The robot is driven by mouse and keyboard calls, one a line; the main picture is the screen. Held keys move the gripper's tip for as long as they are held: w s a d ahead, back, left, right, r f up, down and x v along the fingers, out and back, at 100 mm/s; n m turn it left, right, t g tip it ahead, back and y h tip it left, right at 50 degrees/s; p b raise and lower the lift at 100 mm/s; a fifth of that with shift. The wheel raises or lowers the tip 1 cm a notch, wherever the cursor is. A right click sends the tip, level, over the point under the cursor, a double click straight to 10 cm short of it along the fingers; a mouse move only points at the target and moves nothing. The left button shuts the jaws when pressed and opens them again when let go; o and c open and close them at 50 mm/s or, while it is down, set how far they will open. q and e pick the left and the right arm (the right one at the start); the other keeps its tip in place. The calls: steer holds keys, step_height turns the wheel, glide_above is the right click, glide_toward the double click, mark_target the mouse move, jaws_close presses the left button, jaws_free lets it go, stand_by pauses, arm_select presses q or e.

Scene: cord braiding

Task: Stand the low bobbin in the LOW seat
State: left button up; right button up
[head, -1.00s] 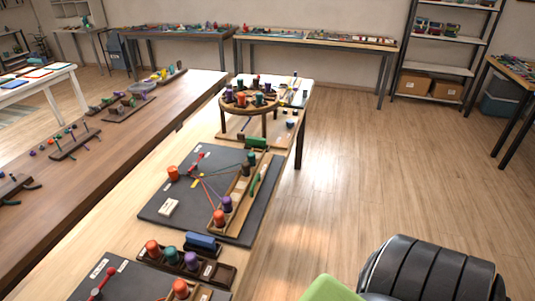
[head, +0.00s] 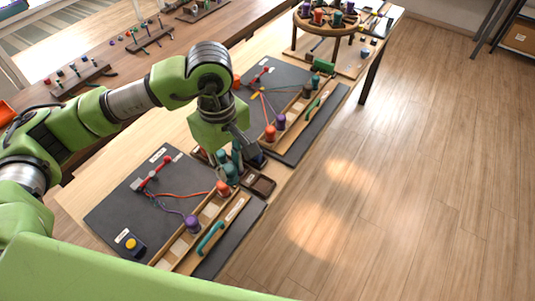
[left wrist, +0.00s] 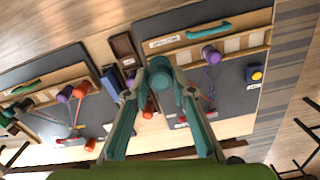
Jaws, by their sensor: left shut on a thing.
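In the head view, my left gripper (head: 236,150) points down over the upper end of the near board. It is shut on a teal bobbin (head: 230,173), which I take as the low bobbin, held close behind an orange bobbin (head: 222,188). In the left wrist view the teal bobbin (left wrist: 160,74) is between my fingertips. The near board's wooden seat rail (head: 165,259) has pale label patches, too small to read, so I cannot tell which seat is LOW. A purple bobbin (head: 192,224) stands on the rail. My right gripper is out of view.
A teal handle (head: 210,238) lies beside the rail. A red lever (head: 152,175) and a yellow button (head: 131,244) are on the near board. A dark rack (head: 262,185) is right of the gripper. Another board and a round stand (head: 330,28) lie beyond.

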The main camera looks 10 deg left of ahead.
arm_select(q)
steer(key=shift+w+d+f+n, duration=0.9)
steer(key=shift+w+f+n, duration=0.95)
steer(key=shift+n, duration=3.05)
steer(key=shift+w+d+f+n, duration=1)
steer(key=shift+f+n, duration=1.5)
steer(key=shift+n, duration=2.4)
steer(key=shift+w+d+f+n, duration=0.85)
steer(key=shift+w+f+n, duration=1)
steer(key=shift+n, duration=3.05)
steer(key=shift+s+f, duration=0.3)
steer(key=shift+f, duration=0.4)
steer(key=shift+b, duration=0.45)
steer(key=shift+f+b, duration=0.7)
steer(key=shift+f, duration=0.05)
steer(key=o, duration=1.2)
